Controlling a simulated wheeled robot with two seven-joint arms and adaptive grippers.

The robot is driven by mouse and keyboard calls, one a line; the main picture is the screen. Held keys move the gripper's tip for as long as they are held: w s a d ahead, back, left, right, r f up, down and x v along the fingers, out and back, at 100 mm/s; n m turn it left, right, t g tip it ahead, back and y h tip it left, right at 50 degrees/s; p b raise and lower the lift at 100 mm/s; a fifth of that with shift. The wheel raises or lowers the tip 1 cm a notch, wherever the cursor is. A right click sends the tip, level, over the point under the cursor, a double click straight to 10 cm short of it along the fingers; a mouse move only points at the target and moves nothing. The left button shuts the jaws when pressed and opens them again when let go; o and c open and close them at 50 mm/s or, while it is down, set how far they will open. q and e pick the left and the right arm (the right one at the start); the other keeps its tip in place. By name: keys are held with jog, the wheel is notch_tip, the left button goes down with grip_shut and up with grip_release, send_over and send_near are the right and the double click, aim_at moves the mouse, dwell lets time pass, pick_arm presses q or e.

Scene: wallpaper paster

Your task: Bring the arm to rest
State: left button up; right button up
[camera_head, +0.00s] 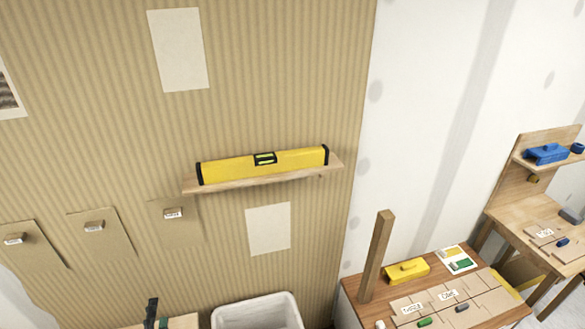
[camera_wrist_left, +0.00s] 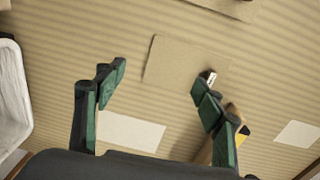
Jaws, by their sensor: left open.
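My left gripper (camera_head: 155,315) barely shows at the bottom edge of the head view, as a dark fingertip and a bit of green. In the left wrist view the same gripper (camera_wrist_left: 158,82) has its two green-padded fingers spread wide, with nothing held between them. Beyond the fingers is the striped wall with a tan flap (camera_wrist_left: 180,62). A small labelled block (camera_wrist_left: 208,77) on the flap shows beside the right fingertip; I cannot tell whether they touch. Most of my left arm is hidden below the head view. My right gripper is in neither view.
A yellow level (camera_head: 235,167) lies on a wooden shelf (camera_head: 225,187) on the striped wall. A white bin (camera_head: 257,315) stands below. Several tan flaps with labelled blocks hang at left. A wooden table (camera_head: 360,290) with a post (camera_head: 376,255) stands at right.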

pick_arm(q)
jog(key=s+a+f+n+g+y, duration=0.1)
jog(key=s+a+f+n+g, duration=0.25)
jog(key=s+f+n, duration=0.2)
jog(key=s+a+f+n+g, duration=0.2)
jog(key=s+f+n+g, duration=0.25)
jog(key=f, duration=0.25)
jog(key=s+d+f+n+g+h, duration=0.25)
jog(key=s+d+f, duration=0.2)
jog(key=s, duration=0.25)
jog(key=s+d+f+n+g+h, duration=0.25)
jog(key=s+d+f, duration=0.2)
jog(key=s, duration=0.25)
notch_tip(320, 180, down, 31)
jog(key=s+d+m+g, duration=0.1)
jog(key=s+g, duration=0.1)
jog(key=s, duration=0.1)
jog(key=s+f+g, duration=0.1)
jog(key=s+f, duration=1.5)
jog(key=s, duration=0.2)
jog(key=shift+s+m, duration=0.3)
jog(key=shift+c, duration=0.6)
